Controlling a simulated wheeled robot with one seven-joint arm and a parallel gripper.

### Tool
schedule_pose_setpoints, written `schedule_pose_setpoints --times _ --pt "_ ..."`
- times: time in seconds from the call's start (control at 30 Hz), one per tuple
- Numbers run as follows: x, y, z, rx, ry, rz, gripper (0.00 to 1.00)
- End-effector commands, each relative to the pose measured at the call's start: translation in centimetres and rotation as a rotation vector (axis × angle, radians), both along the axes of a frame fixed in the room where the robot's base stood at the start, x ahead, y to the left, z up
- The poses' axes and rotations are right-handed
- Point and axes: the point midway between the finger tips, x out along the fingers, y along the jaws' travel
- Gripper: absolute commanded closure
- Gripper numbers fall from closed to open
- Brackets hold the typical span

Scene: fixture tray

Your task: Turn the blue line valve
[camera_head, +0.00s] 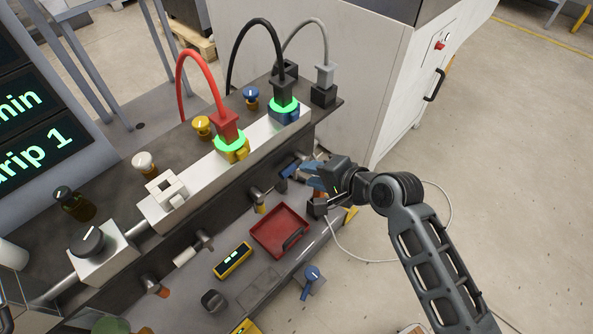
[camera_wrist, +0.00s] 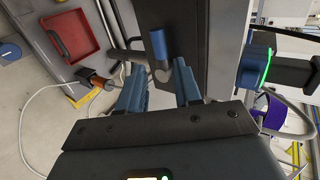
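The blue line valve, with a blue cylindrical handle (camera_head: 289,168), sticks out of the front face of the bench at its right end. In the wrist view the blue handle (camera_wrist: 158,43) shows just beyond the fingertips, roughly in line with the gap between them. My gripper (camera_head: 309,177) is close to the valve, on its right in the head view. In the wrist view my gripper (camera_wrist: 158,72) has its two blue fingers spread apart with nothing held. I cannot tell whether a finger touches the valve.
A yellow-handled valve (camera_head: 260,206) and a white-handled valve (camera_head: 187,255) are on the same front face. A red tray (camera_head: 282,230) and a yellow meter (camera_head: 233,260) lie on the shelf below. A blue lever (camera_head: 311,273) stands near the shelf's edge. Cabled connectors stand above.

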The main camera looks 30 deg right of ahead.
Motion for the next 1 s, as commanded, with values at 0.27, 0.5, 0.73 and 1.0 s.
schedule_pose_setpoints --times 0.27,0.5,0.73,1.0 --pt "3.4 1.2 -2.4 0.000 0.000 0.001 0.66" --pt "5.0 1.6 -3.5 -0.003 -0.001 0.001 0.66" --pt "5.1 1.7 -3.6 -0.004 -0.002 0.001 0.66" --pt "5.1 1.7 -3.6 -0.004 -0.001 0.001 0.86"
